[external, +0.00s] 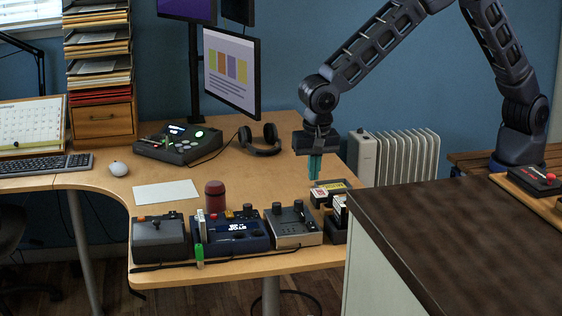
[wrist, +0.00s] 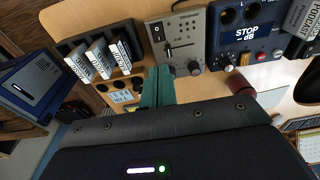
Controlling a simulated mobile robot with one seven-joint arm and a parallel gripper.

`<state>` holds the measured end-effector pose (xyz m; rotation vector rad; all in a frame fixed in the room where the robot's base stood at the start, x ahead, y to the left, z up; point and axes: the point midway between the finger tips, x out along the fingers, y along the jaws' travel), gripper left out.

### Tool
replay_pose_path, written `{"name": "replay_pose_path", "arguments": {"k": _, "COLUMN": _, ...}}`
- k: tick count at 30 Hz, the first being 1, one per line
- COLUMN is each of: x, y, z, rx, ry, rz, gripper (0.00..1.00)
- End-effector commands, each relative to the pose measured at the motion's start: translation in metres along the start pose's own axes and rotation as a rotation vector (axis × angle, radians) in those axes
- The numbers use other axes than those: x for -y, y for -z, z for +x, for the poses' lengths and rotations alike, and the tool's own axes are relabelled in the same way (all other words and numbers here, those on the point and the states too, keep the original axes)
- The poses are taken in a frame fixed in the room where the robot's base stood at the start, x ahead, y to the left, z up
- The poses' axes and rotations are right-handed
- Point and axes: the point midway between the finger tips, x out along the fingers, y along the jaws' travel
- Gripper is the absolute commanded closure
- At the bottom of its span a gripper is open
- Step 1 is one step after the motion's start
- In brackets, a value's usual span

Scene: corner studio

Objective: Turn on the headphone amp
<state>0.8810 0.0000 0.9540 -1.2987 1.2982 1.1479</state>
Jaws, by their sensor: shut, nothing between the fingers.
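A grey box with dark knobs and a slot-like control (external: 291,226), which may be the headphone amp, stands near the desk's front right edge. It also shows at the top of the wrist view (wrist: 196,22), with a "0" mark beside a small black switch or knob. I cannot read a name on it or tell whether it is on. My gripper (external: 315,178) is shut and empty, its teal fingers pointing down above the desk's right side, behind the box. In the wrist view the fingers (wrist: 158,72) appear just below the box's edge, apparently not touching it.
A blue recorder (external: 232,236) reading "STOP -dB" and a dark grey box (external: 160,243) stand left of it. A dark holder with labelled cards (wrist: 126,78) stands to its right. A red-brown cylinder (external: 214,195) stands behind. A dark-topped counter (external: 450,230) is at right.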

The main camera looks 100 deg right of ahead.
Motion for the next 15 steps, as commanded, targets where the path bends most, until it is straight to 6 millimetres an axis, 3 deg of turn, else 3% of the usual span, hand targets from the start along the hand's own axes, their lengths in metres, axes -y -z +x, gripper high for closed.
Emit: {"name": "replay_pose_path", "arguments": {"k": 15, "x": -0.001, "y": 0.0, "z": 0.086, "rx": 0.0, "ry": -0.004, "rz": 0.0, "gripper": 1.0}}
